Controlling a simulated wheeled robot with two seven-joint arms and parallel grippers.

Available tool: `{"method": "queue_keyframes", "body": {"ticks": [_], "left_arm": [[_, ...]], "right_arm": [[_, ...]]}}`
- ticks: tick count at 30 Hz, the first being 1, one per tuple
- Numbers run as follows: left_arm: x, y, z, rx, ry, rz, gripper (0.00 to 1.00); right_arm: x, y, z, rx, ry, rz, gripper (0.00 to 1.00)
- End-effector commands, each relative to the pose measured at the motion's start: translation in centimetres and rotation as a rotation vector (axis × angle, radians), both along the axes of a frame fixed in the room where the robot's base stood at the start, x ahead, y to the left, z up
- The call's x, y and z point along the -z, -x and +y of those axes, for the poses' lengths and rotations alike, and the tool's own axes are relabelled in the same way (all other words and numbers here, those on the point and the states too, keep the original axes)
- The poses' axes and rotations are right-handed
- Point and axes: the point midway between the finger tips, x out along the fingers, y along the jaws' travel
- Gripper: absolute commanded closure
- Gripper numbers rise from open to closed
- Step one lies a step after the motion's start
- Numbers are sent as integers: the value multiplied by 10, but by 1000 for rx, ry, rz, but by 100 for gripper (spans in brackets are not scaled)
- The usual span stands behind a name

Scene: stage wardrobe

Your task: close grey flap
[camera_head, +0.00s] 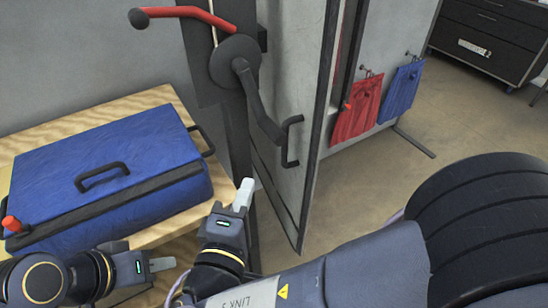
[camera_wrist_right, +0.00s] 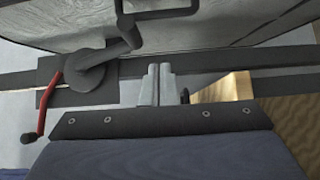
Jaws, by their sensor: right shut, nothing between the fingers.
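The grey flap (camera_head: 287,75) is a tall pale panel with dark edges, standing at an angle to the wall right of centre in the head view. It carries a black bar handle (camera_head: 292,141). Part of the flap and its handle also show at the top of the right wrist view (camera_wrist_right: 230,22). My right gripper (camera_head: 244,191) is shut and empty, below and left of the flap, apart from its handle; its fingers show in the wrist view (camera_wrist_right: 156,84). My left gripper (camera_head: 163,264) is low at the left, beside the table; its finger opening is unclear.
A black lever on a round hub (camera_head: 235,62), with a red grip (camera_head: 187,14), is left of the flap. A blue case (camera_head: 105,150) lies on the wooden table (camera_head: 145,103). Red (camera_head: 354,112) and blue (camera_head: 402,92) bags hang at right.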

Motion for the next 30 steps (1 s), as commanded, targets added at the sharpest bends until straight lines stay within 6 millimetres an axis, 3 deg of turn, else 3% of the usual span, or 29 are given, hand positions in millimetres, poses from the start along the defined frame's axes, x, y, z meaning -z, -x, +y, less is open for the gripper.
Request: {"method": "queue_keyframes", "body": {"ticks": [9,18,30], "left_arm": [[-7,0,0,0,0,0,64],[-11,0,0,0,0,0,64],[-10,0,0,0,0,0,64]], "right_arm": [[0,-66,-19,7,1,3,100],[1,-81,-48,2,0,3,100],[1,-82,-50,2,1,2,100]]}}
